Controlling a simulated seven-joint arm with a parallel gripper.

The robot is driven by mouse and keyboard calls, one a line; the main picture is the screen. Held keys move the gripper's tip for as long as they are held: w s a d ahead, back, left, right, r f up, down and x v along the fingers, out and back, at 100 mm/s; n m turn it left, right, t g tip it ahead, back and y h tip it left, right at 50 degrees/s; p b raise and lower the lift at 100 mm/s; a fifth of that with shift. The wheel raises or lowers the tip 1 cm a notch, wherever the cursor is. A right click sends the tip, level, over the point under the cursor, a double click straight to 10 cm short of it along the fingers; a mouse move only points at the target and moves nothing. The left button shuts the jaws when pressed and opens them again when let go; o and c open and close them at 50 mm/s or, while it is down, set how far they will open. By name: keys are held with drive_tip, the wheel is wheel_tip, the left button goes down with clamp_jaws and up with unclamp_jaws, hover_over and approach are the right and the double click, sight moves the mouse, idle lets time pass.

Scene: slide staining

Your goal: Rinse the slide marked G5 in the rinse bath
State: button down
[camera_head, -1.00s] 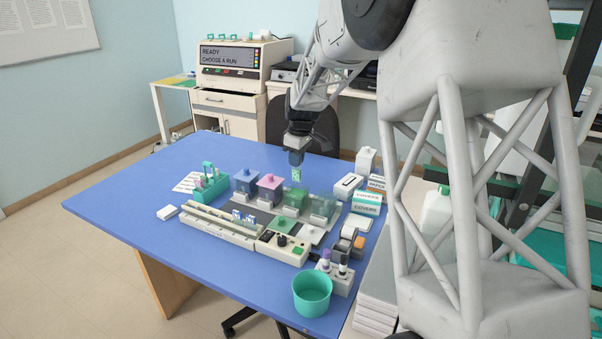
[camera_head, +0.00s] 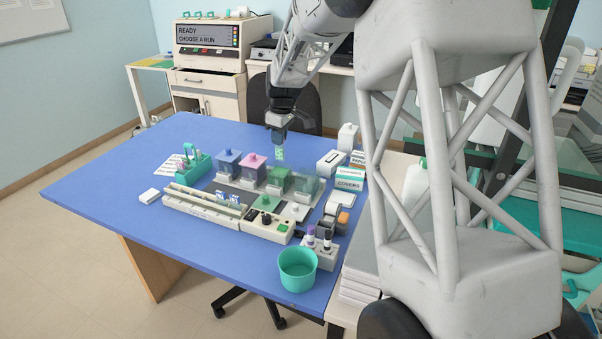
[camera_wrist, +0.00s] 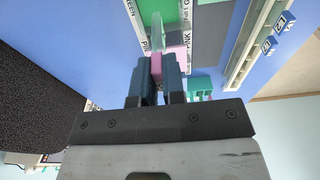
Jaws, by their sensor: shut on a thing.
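No rinse label is readable in the head view.
A long white rack (camera_head: 203,205) with blue-marked slides (camera_head: 227,198) lies in front of the baths. A teal carrier (camera_head: 192,166) stands left, a teal cup (camera_head: 298,270) at the front, cover boxes (camera_head: 348,183) right.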

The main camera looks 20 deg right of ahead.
approach(308, 169)
drive_tip(key=s+a, duration=0.2)
drive_tip(key=shift+a+r, duration=0.1)
drive_tip(key=shift+r, duration=0.35)
drive_tip(key=shift+f, duration=0.25)
drive_tip(key=shift+f, duration=4)
drive_tip(key=shift+r, duration=0.1)
wheel_tip(308, 169, up, 9)
idle(1.1)
